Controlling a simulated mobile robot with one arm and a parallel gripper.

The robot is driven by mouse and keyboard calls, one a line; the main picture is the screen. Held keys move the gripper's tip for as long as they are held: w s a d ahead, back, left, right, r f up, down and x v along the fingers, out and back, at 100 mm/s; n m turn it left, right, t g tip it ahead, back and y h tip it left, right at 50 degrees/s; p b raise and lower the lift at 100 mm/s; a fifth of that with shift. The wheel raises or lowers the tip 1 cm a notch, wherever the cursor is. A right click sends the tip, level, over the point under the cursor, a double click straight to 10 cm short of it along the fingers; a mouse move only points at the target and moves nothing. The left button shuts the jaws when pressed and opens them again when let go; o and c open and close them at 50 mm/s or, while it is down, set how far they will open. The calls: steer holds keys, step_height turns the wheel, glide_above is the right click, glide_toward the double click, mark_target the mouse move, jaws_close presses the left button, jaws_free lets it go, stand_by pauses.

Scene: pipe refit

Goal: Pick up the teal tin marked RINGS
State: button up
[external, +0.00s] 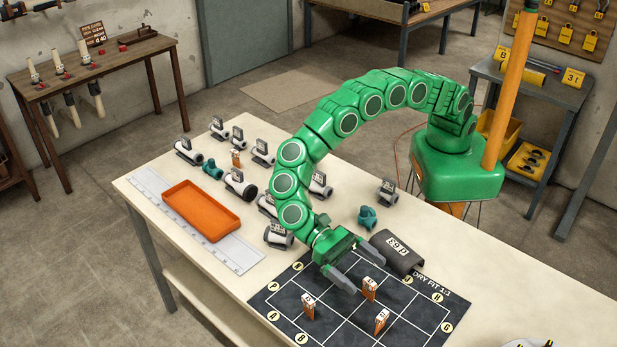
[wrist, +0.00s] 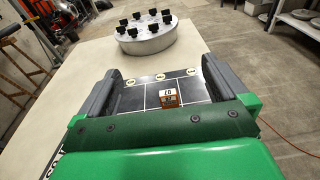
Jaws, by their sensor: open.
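I cannot make out a teal tin marked RINGS in either view. The teal things I see in the external view are a small fitting (external: 367,217) on the table behind my gripper and another fitting (external: 212,169) among the white pipe parts; neither looks like a tin. My gripper (external: 370,278) is open and empty above the dark grid mat (external: 285,303). In the wrist view the two fingers (wrist: 160,70) stand wide apart, with an orange and white block (wrist: 168,98) on the mat showing between them.
Three orange and white blocks stand on the mat, one at its left (external: 308,308). A dark curved piece marked d63 (external: 397,252) lies at the mat's back edge. An orange tray (external: 202,209) and several white pipe parts fill the left. A round grey stand (wrist: 147,41) shows in the wrist view.

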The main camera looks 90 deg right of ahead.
steer(key=w+d+m+t+y, duration=0.15)
steer(key=w+d, duration=0.45)
steer(key=d, duration=0.6)
steer(key=w+d+m+t, duration=0.25)
steer(key=w+d, duration=0.25)
steer(key=d, duration=0.6)
steer(key=w+d+m+t+y, duration=0.1)
steer(key=w+d+m+t, duration=0.15)
steer(key=w+d, duration=0.65)
steer(key=s+d+m+t, duration=0.15)
steer(key=s+d, duration=0.25)
steer(key=d, duration=0.8)
steer(key=s+d+m+t+h, duration=0.1)
steer(key=s+d+t, duration=0.3)
steer(key=d, duration=0.8)
steer(key=s+d+m+t, duration=0.1)
steer(key=s+d, duration=0.4)
steer(key=d, duration=0.7)
steer(key=f, duration=1)
steer(key=shift+s+a+f, duration=0.1)
steer(key=shift+a+f, duration=0.05)
steer(key=shift+a, duration=0.25)
steer(key=shift+w+x, duration=0.2)
steer(key=shift+x, duration=1.7)
steer(key=shift+w+x, duration=0.25)
steer(key=shift+x, duration=1.65)
steer(key=shift+c, duration=0.2)
steer(key=c, duration=1.2)
